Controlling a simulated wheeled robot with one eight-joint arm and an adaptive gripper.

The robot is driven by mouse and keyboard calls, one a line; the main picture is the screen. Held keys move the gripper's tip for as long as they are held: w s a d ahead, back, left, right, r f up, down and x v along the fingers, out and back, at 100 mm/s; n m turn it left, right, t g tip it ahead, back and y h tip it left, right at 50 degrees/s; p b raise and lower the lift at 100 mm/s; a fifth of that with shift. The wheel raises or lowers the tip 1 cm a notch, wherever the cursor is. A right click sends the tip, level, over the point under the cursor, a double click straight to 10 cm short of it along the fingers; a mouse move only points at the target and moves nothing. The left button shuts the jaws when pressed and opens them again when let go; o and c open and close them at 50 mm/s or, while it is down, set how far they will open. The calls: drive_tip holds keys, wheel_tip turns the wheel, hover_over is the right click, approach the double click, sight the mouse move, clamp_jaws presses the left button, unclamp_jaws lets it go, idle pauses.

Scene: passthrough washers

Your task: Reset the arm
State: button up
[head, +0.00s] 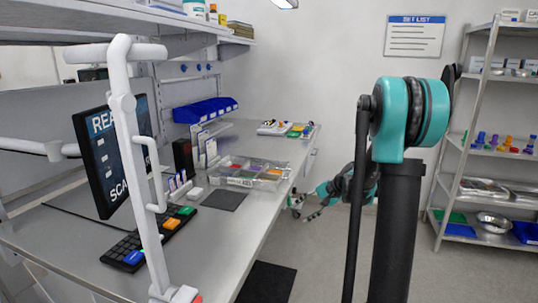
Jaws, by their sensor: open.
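My gripper (312,204) is open and empty, low over the floor just off the right edge of the workbench (232,218). My teal and black arm (410,112) stands upright at the right of the head view and folds down behind the black column to the gripper. The gripper is small in the picture, and nothing shows between its fingers.
A clear compartment tray (238,181), dark mat (224,200), keyboard (133,250) and monitor (112,155) are on the bench. Blue bins (205,110) sit behind. A white tubular frame (130,130) stands at front left. Shelves (490,130) stand at right, with open floor between.

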drive_tip(key=s+d+f+n+h, duration=0.1)
drive_tip(key=s+f+n+h, duration=0.1)
drive_tip(key=s, duration=0.8)
drive_tip(key=s+d+f+n+h, duration=0.2)
drive_tip(key=s+n+h, duration=0.1)
drive_tip(key=s, duration=0.7)
drive_tip(key=s+d+f+n+h, duration=0.2)
drive_tip(key=s, duration=0.7)
drive_tip(key=shift+s+d+f+n+t+h, duration=0.15)
drive_tip(key=shift+s+f+n+t+h, duration=0.1)
drive_tip(key=shift+s+n+t+h, duration=0.15)
